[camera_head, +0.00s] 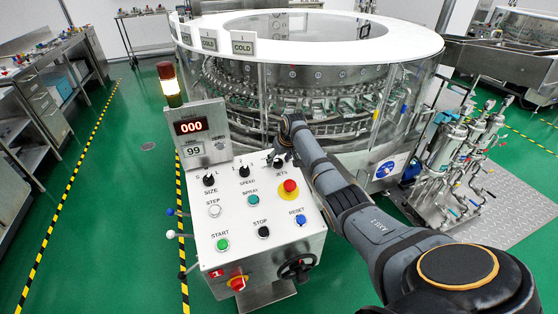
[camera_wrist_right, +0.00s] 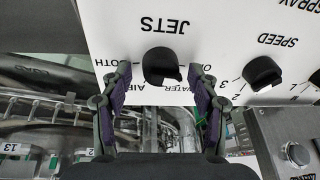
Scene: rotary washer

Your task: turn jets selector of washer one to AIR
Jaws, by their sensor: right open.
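The JETS selector is a black knob (camera_wrist_right: 160,66) on the white control panel (camera_head: 240,205), seen upside down in the right wrist view. Small labels around it include BOTH, AIR and WATER, partly covered. I cannot clearly tell which label its pointer faces. My right gripper (camera_wrist_right: 158,88) is open, with one finger on each side of the knob and visible gaps to it. In the head view my right gripper (camera_head: 279,158) is at the panel's upper right, above the JETS label, and hides part of the knob. My left gripper is not in view.
The SPEED knob (camera_wrist_right: 262,73) is beside the JETS knob, with the SIZE knob (camera_head: 209,180) farther left. A red emergency button (camera_head: 290,187) sits just below the JETS label. The round washer (camera_head: 310,95) stands behind the panel; a display (camera_head: 190,127) rises at its left.

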